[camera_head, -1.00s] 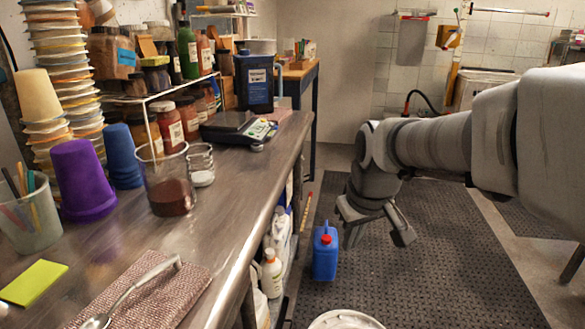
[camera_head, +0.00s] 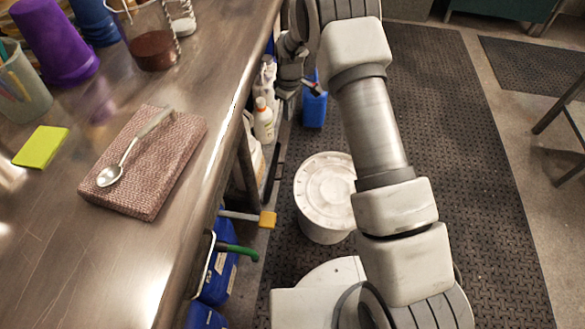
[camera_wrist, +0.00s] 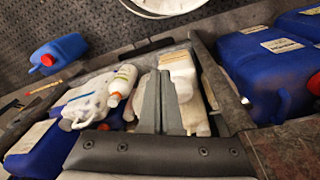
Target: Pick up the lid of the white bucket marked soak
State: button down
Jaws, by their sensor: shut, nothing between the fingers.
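A white bucket (camera_head: 322,222) stands upright on the dark floor mat, beside the bench, in the head view. Its round, slightly stained white lid (camera_head: 325,180) lies on top. My arm covers part of its right edge, and I see no marking on the bucket from here. In the wrist view, part of a round white rim, apparently the bucket's (camera_wrist: 165,5), shows at the top edge. My gripper (camera_wrist: 158,78) is shut and empty, over the bench's lower shelf of bottles. In the head view it is beyond the bucket, apart from the lid, and mostly hidden by my arm.
A blue jug (camera_head: 314,110) stands on the floor beyond the bucket. White bottles (camera_wrist: 121,83) and blue containers (camera_wrist: 262,65) crowd the lower shelf. A yellow-ended handle (camera_head: 267,219) juts out near the bucket. The bench edge is close on the left; open mat lies to the right.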

notch_tip(320, 180, down, 28)
jog(key=s+a+n+g+b, duration=0.1)
jog(key=s+a+n+b, duration=0.1)
jog(key=a+n, duration=0.1)
jog(key=shift+s+d+r, duration=0.15)
jog(key=shift+s+d, duration=0.1)
jog(key=shift+d, duration=0.45)
jog(key=shift+s+d+r, duration=0.1)
jog(key=shift+s+d, duration=0.2)
jog(key=shift+d, duration=0.4)
jog(key=shift+s+d+r, duration=0.15)
jog(key=shift+s+d, duration=0.1)
jog(key=shift+d, duration=0.45)
jog(key=shift+s+d, duration=0.3)
jog(key=shift+d, duration=0.55)
